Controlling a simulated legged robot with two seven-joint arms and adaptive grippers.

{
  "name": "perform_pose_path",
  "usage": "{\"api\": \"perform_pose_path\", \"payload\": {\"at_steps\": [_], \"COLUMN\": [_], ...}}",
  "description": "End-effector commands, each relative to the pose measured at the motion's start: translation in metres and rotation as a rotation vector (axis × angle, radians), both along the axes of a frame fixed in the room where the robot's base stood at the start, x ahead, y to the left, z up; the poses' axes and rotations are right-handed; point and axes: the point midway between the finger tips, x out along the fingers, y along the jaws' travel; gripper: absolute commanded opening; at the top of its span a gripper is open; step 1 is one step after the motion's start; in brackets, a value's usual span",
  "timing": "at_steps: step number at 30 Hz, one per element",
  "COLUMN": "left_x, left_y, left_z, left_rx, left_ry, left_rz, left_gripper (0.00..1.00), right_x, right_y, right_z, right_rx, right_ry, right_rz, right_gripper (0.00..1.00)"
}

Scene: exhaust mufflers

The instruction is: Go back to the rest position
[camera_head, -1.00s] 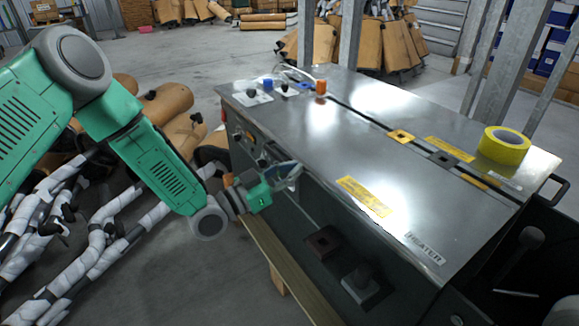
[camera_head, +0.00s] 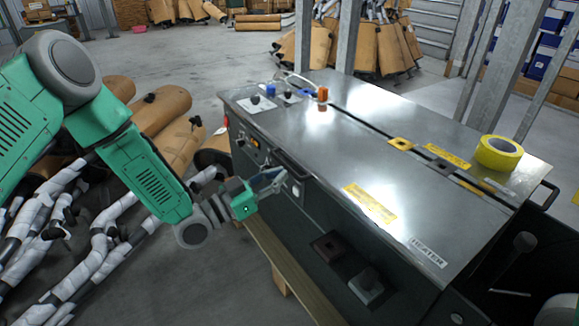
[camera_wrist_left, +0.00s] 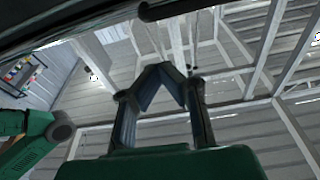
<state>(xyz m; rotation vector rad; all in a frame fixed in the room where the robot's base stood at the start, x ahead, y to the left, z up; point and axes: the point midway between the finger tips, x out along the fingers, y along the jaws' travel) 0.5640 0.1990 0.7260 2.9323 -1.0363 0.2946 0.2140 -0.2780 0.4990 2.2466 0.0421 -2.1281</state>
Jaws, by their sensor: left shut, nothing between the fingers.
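My left arm comes in from the left in the head view, and its gripper (camera_head: 272,181) is at the front side of the metal heater bench (camera_head: 300,135), near its control panel. I cannot tell whether it touches the bench. In the left wrist view the gripper (camera_wrist_left: 164,70) has its fingertips together, with nothing held between them. My right gripper is not in view.
A yellow tape roll (camera_head: 498,152) lies on the bench top at the right. Brown muffler parts (camera_head: 165,115) and wrapped pipes (camera_head: 105,225) are piled on the floor beside and below my left arm. Metal posts (camera_head: 345,38) stand behind the bench. Grey floor (camera_head: 220,60) is clear at the back.

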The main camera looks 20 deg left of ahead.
Motion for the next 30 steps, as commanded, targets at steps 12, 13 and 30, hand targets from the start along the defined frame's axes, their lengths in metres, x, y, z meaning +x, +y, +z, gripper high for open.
{"api": "perform_pose_path", "payload": {"at_steps": [12,13,30], "left_x": [-0.042,-0.042,-0.232], "left_y": [0.031,0.032,0.025], "left_z": [-0.019,-0.019,-0.144], "left_rx": [-0.002,-0.003,0.397], "left_ry": [-0.006,-0.006,1.192], "left_rz": [-0.004,-0.004,0.223], "left_gripper": [0.0,0.0,0.0], "right_x": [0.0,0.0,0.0], "right_y": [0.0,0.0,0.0], "right_z": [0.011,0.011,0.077], "right_rx": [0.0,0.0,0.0], "right_ry": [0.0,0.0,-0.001], "right_rz": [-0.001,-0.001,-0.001], "right_gripper": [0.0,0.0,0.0]}}
